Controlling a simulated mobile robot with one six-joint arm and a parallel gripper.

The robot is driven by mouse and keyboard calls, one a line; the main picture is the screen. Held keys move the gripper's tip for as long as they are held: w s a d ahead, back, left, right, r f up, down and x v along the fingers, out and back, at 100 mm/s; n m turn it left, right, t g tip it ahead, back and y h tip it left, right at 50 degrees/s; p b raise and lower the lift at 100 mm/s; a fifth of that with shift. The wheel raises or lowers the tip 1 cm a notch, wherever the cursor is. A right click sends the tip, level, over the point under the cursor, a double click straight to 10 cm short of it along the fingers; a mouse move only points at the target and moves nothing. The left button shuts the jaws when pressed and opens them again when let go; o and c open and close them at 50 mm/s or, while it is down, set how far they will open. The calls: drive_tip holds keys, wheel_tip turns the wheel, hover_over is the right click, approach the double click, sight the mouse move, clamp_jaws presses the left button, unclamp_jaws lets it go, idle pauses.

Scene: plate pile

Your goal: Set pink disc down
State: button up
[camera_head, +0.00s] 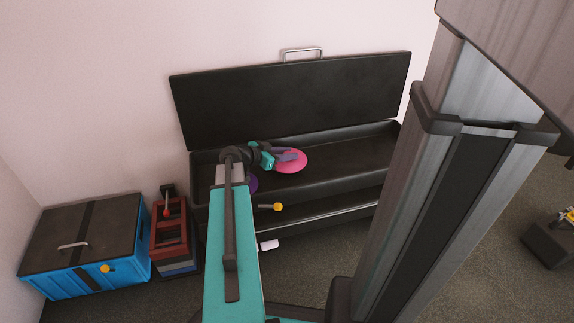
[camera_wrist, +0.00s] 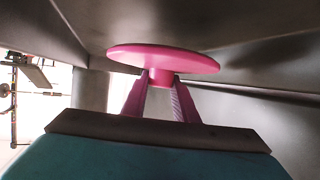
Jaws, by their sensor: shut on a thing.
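The pink disc (camera_head: 291,161) is at my gripper (camera_head: 285,156) in the head view, over the open black chest. In the wrist view the disc (camera_wrist: 165,60) is a flat round plate with a short stem underneath. My gripper's two fingers (camera_wrist: 160,84) are shut on that stem. The disc looks roughly level. I cannot tell whether it touches anything in the chest. A purple disc (camera_head: 254,183) shows partly behind my arm, at the left part of the chest; the rest of it is hidden.
The black chest (camera_head: 340,183) stands against the wall, its lid (camera_head: 300,100) raised. Its right part looks empty. A blue box (camera_head: 95,245) with a dark lid and a red crate (camera_head: 170,235) stand to the left. A white object (camera_head: 268,245) lies below the chest's front.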

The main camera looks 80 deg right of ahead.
sight(287, 163)
drive_tip(key=shift+f+b, duration=1.1)
drive_tip(key=shift+f, duration=1.35)
drive_tip(key=shift+f, duration=0.15)
drive_tip(key=o, duration=1.1)
drive_tip(key=shift+r, duration=0.25)
drive_tip(key=p+v, duration=0.3)
drive_tip(key=v, duration=0.9)
drive_tip(key=shift+a+f+p, duration=0.1)
drive_tip(key=shift+f+p, duration=0.05)
drive_tip(key=shift+p, duration=0.2)
